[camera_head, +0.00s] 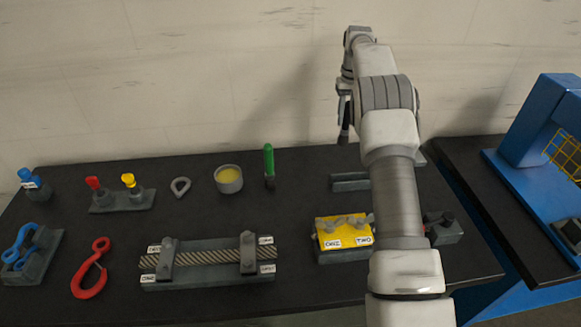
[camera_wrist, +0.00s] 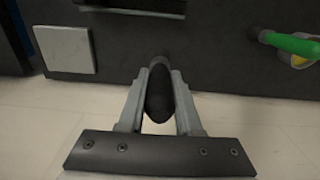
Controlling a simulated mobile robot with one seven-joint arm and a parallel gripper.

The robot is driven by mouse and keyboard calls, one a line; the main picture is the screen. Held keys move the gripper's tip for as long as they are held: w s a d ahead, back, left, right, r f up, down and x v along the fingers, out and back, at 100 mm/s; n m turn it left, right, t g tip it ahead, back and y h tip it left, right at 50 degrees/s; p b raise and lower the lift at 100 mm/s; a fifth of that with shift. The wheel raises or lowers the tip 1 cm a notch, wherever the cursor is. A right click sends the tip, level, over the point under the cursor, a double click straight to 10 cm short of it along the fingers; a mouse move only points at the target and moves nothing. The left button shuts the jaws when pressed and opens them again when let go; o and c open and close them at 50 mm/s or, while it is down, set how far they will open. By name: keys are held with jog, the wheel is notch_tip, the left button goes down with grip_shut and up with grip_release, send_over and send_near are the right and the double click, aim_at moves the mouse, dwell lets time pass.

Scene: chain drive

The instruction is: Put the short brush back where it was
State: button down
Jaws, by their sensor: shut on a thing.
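My gripper (camera_head: 345,92) is raised above the back edge of the dark table, right of the green-handled tool. It is shut on a dark, slim thing, which I take to be the short brush (camera_head: 343,128); it hangs down roughly upright. In the wrist view the two fingers of my gripper (camera_wrist: 160,85) clasp the rounded black end of the brush (camera_wrist: 160,98). Its bristles cannot be made out. A low grey slotted block (camera_head: 350,182) lies on the table below and in front of the gripper, partly hidden by my arm.
The green-handled tool (camera_head: 269,165) stands beside a grey pot (camera_head: 229,180) with yellow contents. A yellow block (camera_head: 343,233) and a rope fixture (camera_head: 208,262) lie nearer the front. A pale square (camera_wrist: 62,50) lies on the table. A blue machine (camera_head: 545,135) stands right.

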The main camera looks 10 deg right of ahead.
jog(key=shift+a+f, duration=0.1)
jog(key=shift+a, duration=0.25)
jog(key=w+a+f+p, duration=0.2)
jog(key=a+f, duration=0.9)
jog(key=shift+w, duration=0.35)
jog(key=c, duration=0.6)
grip_release()
